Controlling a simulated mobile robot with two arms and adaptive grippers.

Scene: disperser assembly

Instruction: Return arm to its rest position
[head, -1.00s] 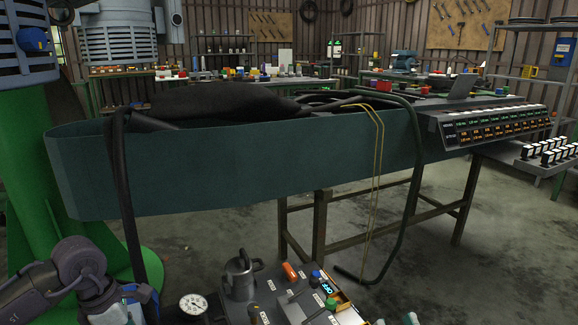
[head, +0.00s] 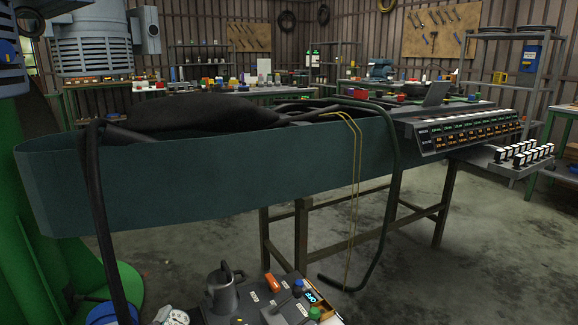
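Neither of my grippers shows in the head view, so their state and position are hidden. No part of my arms is clearly seen. The large teal trough-shaped body (head: 210,190) spans the middle, with a dark covered bundle (head: 205,112) lying in it. A control box top with an orange part (head: 272,282), a lit blue OFF label (head: 311,298) and a grey metal can (head: 222,292) sits at the bottom.
A black hose (head: 104,230) hangs over the trough's left end; another (head: 391,200) and yellow cords (head: 354,200) hang at its right. A green column (head: 20,240) stands at left. A panel of displays (head: 470,132) is at right. The concrete floor (head: 480,270) is open at lower right.

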